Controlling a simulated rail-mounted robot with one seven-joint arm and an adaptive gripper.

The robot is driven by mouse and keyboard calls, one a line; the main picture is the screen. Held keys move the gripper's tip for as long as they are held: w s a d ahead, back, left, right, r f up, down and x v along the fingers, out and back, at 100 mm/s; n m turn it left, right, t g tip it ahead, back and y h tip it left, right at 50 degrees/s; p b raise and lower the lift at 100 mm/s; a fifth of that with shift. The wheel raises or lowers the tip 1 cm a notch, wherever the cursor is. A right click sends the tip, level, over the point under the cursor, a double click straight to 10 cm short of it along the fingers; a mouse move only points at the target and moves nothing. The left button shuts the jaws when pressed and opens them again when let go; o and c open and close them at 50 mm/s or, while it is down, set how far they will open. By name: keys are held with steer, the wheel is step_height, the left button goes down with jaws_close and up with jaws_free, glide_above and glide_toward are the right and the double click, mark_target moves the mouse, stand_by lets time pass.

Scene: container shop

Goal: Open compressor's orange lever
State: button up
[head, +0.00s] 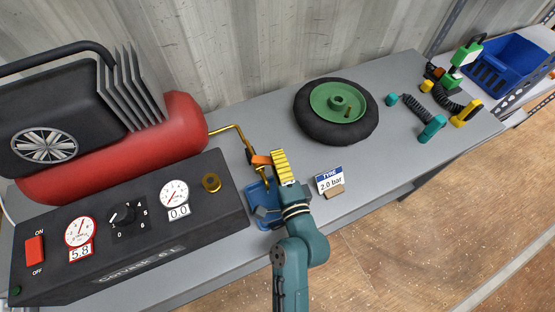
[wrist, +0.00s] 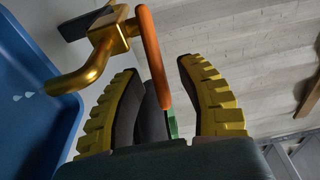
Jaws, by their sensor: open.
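The compressor (head: 190,115) with its red tank stands at the left of the table in the head view. A brass pipe runs from it to a brass valve with the orange lever (head: 261,160). In the wrist view the orange lever (wrist: 152,55) extends from the brass valve (wrist: 108,40) down between the fingers. My gripper (head: 281,160) is at the valve, just right of the lever in the head view. Its yellow ribbed fingers (wrist: 165,85) are open, one on each side of the lever's lower end. I cannot tell whether either finger touches the lever.
A blue tray (head: 262,196) lies below the valve. The control panel (head: 130,225) has dials reading 5.8 and 0.0. A black tyre with a green hub (head: 318,100), a "2.0 bar" sign (head: 330,182), hand tools (head: 434,128) and a blue crate (head: 505,62) are to the right.

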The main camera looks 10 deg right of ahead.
steer(key=shift+s, duration=0.1)
steer(key=s, duration=0.4)
steer(key=s+d, duration=0.1)
steer(key=s, duration=0.2)
steer(key=s+d, duration=0.1)
steer(key=s, duration=0.3)
steer(key=shift+s, duration=0.35)
steer(key=shift+c, duration=0.2)
